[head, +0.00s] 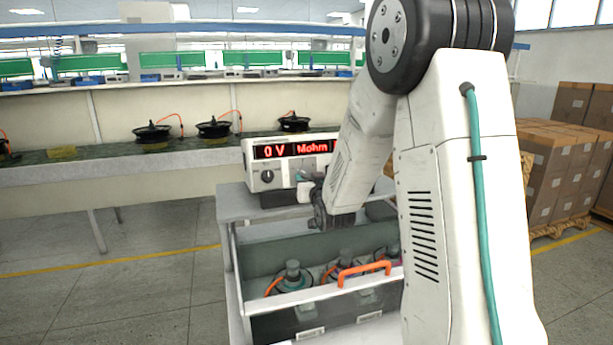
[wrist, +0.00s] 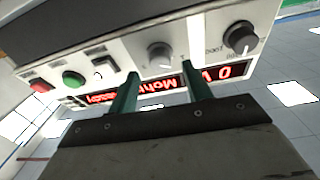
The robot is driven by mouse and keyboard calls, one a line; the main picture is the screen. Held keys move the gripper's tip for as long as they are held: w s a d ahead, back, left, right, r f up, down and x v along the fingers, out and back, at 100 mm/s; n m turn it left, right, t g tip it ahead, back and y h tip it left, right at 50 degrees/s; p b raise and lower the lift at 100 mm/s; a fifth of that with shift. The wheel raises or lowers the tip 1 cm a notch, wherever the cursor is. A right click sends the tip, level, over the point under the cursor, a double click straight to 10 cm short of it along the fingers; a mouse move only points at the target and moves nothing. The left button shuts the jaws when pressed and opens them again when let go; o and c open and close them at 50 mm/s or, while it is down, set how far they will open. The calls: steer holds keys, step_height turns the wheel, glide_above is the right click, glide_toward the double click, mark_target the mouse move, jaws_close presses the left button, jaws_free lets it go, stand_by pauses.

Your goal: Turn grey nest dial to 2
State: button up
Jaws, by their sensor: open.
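The tester (head: 258,156) is a white box with red displays reading "0 V" and "Mohm". In the wrist view its panel appears upside down, with a grey dial (wrist: 159,55) in the middle and a larger black dial (wrist: 240,38) to the right. The black dial also shows in the head view (head: 267,176). My gripper (wrist: 160,70) is open, its two green fingers pointing at the panel on either side of the grey dial; I cannot tell whether they touch it. In the head view my gripper (head: 312,186) is at the panel and hides the grey dial. The dial's setting is not readable.
A green button (wrist: 74,79), a red button (wrist: 40,86) and a small switch (wrist: 103,73) sit left of the grey dial in the wrist view. Below the tester, a cart bin (head: 250,250) holds several motors and an orange handle (head: 364,269). Stacked boxes (head: 560,160) stand right.

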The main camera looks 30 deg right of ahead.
mark_target(305, 172)
steer(key=shift+x, duration=1.95)
steer(key=c, duration=0.9)
steer(key=shift+c, duration=0.2)
steer(key=m+h, duration=0.1)
steer(key=m, duration=0.2)
steer(key=m+g, duration=0.1)
steer(key=m, duration=0.2)
steer(key=shift+a+r+m+h, duration=0.15)
steer(key=shift+m+h, duration=0.15)
steer(key=shift+h, duration=0.1)
steer(key=m+g, duration=0.1)
steer(key=m, duration=0.5)
steer(key=shift+r+m+g+h, duration=0.1)
steer(key=shift+m+g+h, duration=0.2)
steer(key=shift+g, duration=0.1)
steer(key=shift+m, duration=0.3)
